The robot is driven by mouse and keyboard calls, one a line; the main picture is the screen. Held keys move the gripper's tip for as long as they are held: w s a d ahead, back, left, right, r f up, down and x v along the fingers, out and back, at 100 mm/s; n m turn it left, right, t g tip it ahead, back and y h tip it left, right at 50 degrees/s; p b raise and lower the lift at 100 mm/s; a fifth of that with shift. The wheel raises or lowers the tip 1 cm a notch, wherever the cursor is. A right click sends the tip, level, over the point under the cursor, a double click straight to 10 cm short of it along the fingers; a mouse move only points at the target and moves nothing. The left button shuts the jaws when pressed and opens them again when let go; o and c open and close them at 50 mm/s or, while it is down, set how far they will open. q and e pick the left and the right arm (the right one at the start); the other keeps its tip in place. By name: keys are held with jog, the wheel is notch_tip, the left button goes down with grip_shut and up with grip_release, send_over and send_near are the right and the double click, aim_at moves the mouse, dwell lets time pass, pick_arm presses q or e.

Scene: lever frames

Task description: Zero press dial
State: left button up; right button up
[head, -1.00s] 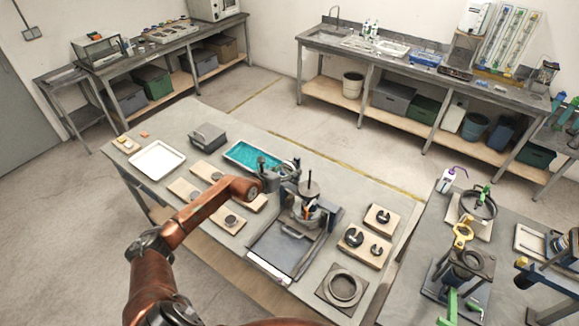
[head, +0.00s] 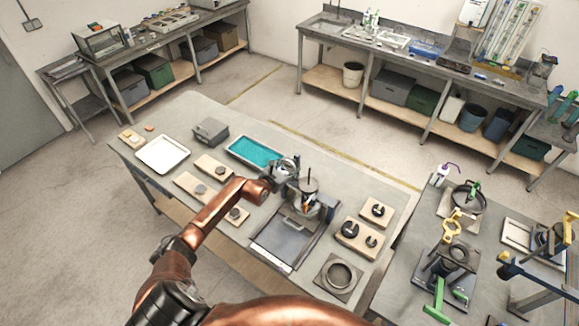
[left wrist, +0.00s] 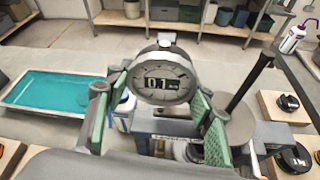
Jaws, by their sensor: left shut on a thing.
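The press (head: 307,203) stands on the near table, with a flat grey base plate (head: 285,240) in front of it. In the left wrist view its round grey dial (left wrist: 165,78) faces me, with a dark display whose digits look like 0.1. My left gripper (left wrist: 160,100) has one green-padded finger on each side of the dial and is shut on it. In the head view this gripper (head: 285,168) is at the upper left of the press; the dial face cannot be made out there. My right gripper is not in view.
A teal-filled tray (head: 255,152) lies behind the left gripper. A white tray (head: 163,154), a grey box (head: 210,131) and wooden boards with discs (head: 214,165) are to the left. Boards with black knobs (head: 360,236) and a ring plate (head: 339,277) are right of the press.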

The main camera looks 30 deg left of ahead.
pick_arm(q)
jog(key=o, duration=1.2)
jog(key=shift+s, duration=0.1)
jog(key=v, duration=1.2)
jog(key=shift+a, duration=0.1)
